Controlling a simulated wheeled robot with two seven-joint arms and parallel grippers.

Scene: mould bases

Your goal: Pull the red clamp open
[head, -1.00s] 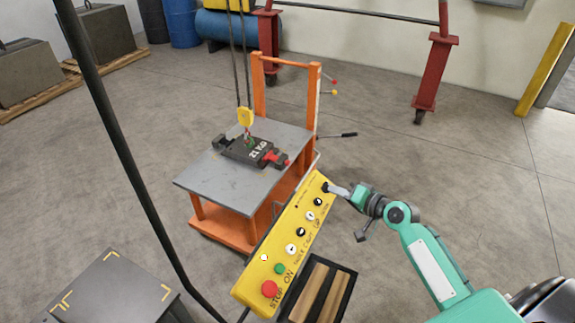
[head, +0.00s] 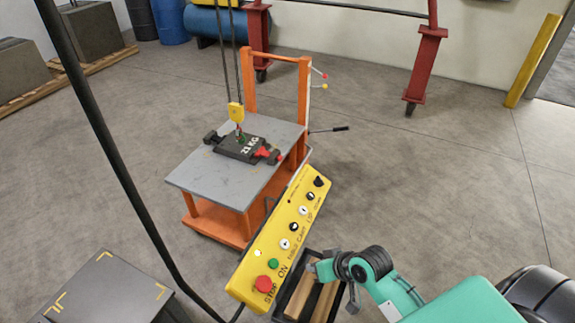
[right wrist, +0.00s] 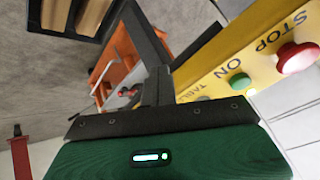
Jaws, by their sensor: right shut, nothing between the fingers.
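The red clamp (head: 262,152) sits at the right end of a dark block marked 21 KG (head: 240,148). The block lies on the grey top of an orange lift table (head: 200,178), under a yellow hoist hook (head: 236,112). My right gripper (head: 311,266) is shut and empty, beside the lower part of the yellow control panel and well short of the clamp. In the right wrist view its dark fingers (right wrist: 155,85) point towards the orange table, where small red parts show, too small to tell apart. My left gripper is not in view.
The yellow control panel (head: 283,237) with knobs and buttons stands between my right arm and the table. A dark tray with wooden bars (head: 300,294) is below the gripper. A black lever (head: 328,130) sticks out right of the table. Floor to the right is clear.

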